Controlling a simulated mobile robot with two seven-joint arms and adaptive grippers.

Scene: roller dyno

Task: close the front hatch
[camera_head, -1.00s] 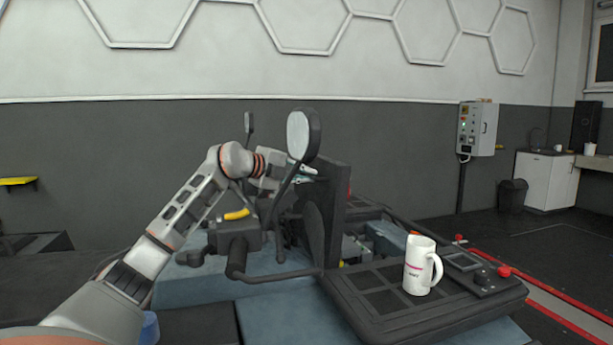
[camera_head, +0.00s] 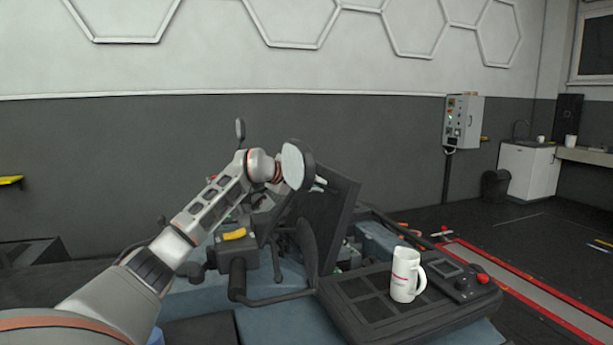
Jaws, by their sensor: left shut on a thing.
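The front hatch (camera_head: 333,222) is a dark flat panel at the middle of the vehicle, standing open and tilted to the right. My left arm reaches in from the left, and its wrist passes behind the round mirror. My left gripper (camera_head: 318,184) is at the hatch's upper left edge, shut on it. The mirror hides most of the gripper, and only light fingertips show past its right side. My right gripper is not in view.
The round mirror (camera_head: 297,166) stands close in front of my left wrist. A handlebar with a yellow switch (camera_head: 234,234) is below the arm. A white mug (camera_head: 405,275) stands upright on the dark console (camera_head: 355,290) at right.

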